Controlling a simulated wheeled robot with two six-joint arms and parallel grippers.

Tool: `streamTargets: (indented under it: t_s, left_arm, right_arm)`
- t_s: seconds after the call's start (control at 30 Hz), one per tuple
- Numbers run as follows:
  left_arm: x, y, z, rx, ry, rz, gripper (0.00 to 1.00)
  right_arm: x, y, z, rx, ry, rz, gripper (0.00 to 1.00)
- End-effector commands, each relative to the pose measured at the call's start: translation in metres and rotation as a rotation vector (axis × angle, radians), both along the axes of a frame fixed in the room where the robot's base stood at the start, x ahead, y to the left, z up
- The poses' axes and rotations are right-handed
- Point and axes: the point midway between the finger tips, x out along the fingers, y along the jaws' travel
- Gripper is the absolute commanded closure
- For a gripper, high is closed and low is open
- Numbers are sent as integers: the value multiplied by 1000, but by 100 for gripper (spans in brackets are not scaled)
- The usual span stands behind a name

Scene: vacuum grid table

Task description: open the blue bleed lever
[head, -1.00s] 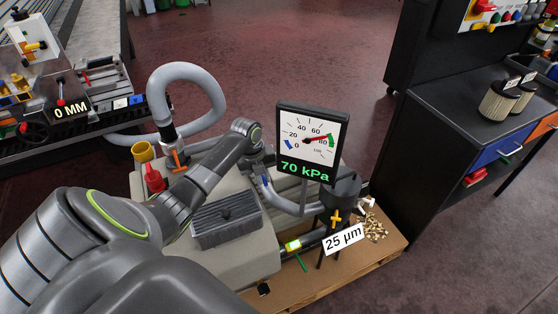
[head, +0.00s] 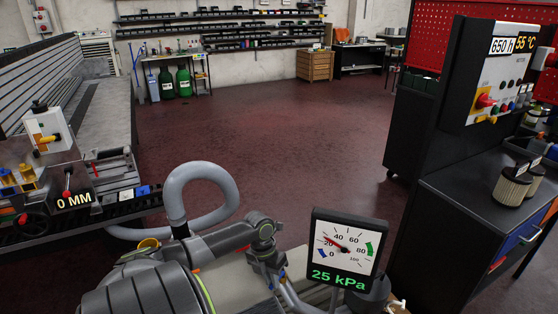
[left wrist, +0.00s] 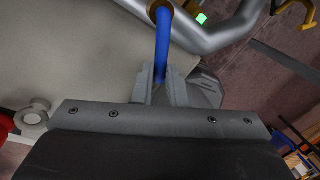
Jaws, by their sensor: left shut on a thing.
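The blue bleed lever (left wrist: 163,40) shows in the left wrist view as a blue bar running from a brown-rimmed fitting at the grey pipe (left wrist: 215,35) down between my fingers. My left gripper (left wrist: 160,84) is shut on the lever's lower end. My right gripper is not in view.
A grey hose (head: 205,178) loops up behind my left arm. A dark cabinet (head: 465,190) with filters (head: 512,186) on top stands at the right. Open red floor lies beyond.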

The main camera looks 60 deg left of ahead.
Motion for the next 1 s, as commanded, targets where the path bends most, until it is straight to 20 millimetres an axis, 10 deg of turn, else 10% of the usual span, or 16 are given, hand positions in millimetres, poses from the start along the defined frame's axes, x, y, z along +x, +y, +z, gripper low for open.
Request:
streamTargets:
  t_s: [0.97,1.0]
  left_arm:
    - [1,7,1,4,-2,-224,100]
    - [1,7,1,4,-2,-224,85]
  right_arm:
    - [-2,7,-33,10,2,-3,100]
    - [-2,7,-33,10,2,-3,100]
